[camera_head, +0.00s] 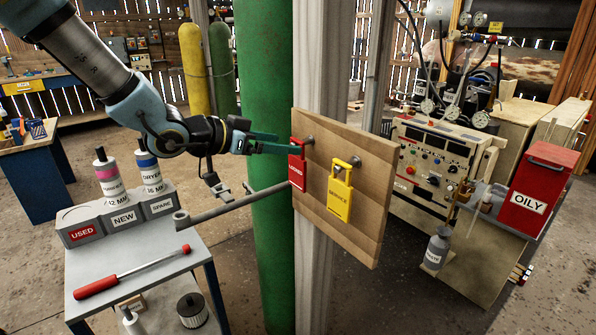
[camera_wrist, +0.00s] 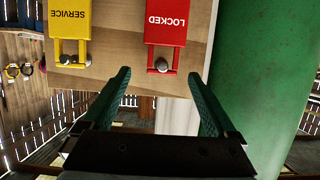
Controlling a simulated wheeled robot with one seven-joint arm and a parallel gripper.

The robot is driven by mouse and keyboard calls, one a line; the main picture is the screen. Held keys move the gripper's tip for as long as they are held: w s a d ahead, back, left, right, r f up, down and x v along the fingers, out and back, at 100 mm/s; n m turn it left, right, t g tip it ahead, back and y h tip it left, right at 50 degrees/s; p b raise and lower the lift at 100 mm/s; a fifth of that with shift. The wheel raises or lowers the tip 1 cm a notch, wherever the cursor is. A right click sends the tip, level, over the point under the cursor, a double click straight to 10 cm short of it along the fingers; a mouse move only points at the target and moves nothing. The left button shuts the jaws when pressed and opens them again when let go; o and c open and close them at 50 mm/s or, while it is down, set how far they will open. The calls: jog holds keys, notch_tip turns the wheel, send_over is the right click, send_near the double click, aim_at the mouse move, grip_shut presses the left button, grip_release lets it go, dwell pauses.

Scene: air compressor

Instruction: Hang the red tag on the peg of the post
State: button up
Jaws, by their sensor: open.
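The red tag (camera_head: 297,167), lettered LOCKED, hangs upright by its shackle on the left peg (camera_head: 308,140) of a wooden board (camera_head: 366,160) fixed to the post (camera_head: 322,60). In the wrist view the red tag (camera_wrist: 168,22) appears upside down, with the peg's round end (camera_wrist: 161,65) inside its shackle. My gripper (camera_head: 285,144) is at the board's left edge, at the height of the tag's top. In the wrist view its open fingers (camera_wrist: 160,76) stand either side of the peg and shackle, with nothing held. Whether a finger touches the tag cannot be told.
A yellow SERVICE tag (camera_head: 340,193) hangs on the right peg, close by. A thick green pipe (camera_head: 266,220) stands left of the post. A grey bar (camera_head: 236,205) sticks out below my gripper.

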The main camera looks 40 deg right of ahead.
aim_at(297, 143)
jog(key=shift+p+x, duration=0.65)
jog(key=shift+x, duration=2.35)
jog(key=shift+w, duration=0.2)
jog(key=shift+c, duration=0.2)
grip_shut()
